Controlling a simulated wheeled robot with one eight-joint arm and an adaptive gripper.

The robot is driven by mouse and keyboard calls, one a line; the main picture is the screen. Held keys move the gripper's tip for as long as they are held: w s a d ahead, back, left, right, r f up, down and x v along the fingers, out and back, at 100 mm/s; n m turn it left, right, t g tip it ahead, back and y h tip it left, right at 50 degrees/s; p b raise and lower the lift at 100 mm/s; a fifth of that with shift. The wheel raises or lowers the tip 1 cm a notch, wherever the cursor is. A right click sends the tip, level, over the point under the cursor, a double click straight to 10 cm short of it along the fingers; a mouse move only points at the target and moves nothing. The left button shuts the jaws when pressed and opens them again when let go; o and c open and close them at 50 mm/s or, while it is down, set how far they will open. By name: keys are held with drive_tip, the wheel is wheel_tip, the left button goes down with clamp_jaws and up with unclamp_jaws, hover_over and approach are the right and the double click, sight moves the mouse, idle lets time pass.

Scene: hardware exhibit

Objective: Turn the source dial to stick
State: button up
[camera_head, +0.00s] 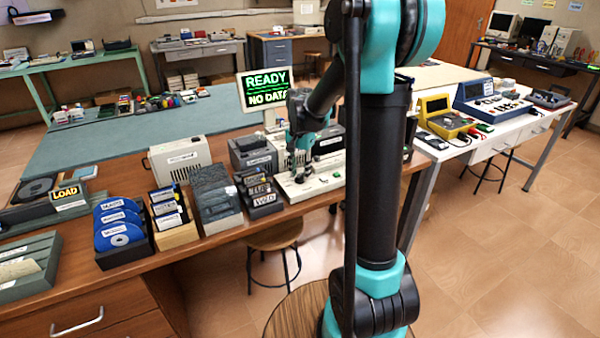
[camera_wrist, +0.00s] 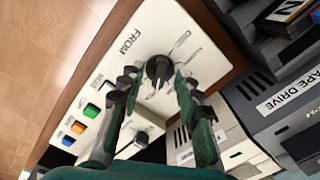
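The cream control panel (camera_head: 325,179) sits on the wooden bench in the head view, with my gripper (camera_head: 298,160) low over it. In the wrist view, the panel (camera_wrist: 165,28) carries the word FROM beside a round black dial (camera_wrist: 158,69). Small labels ring the dial, too blurred to read, so its setting cannot be told. My gripper (camera_wrist: 157,82) has its fingers apart, one on each side of the dial. The right finger is close to the knob; contact cannot be told. A second dark knob (camera_wrist: 141,138) is partly hidden behind the fingers.
Green (camera_wrist: 91,110), blue and orange buttons line the panel's left side. A grey tape drive (camera_wrist: 285,100) stands close on the right. A screen (camera_head: 266,89) reads READY, NO DATA. Labelled cartridges (camera_head: 258,190) and blue discs (camera_head: 118,224) stand left along the bench.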

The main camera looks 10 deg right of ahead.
sight(300, 175)
wheel_tip(300, 175, up, 12)
drive_tip(key=shift+f, duration=0.2)
drive_tip(key=shift+s, duration=0.1)
idle(0.3)
drive_tip(key=s+d+f+n+t, duration=0.2)
drive_tip(key=s+f+n, duration=0.2)
drive_tip(key=s+f, duration=0.4)
drive_tip(key=s+d+f+n+t, duration=0.2)
drive_tip(key=s+f+n, duration=0.2)
drive_tip(key=s+f, duration=0.4)
drive_tip(key=s, duration=0.6)
drive_tip(key=shift+s+d+f, duration=0.25)
drive_tip(key=shift+c, duration=0.2)
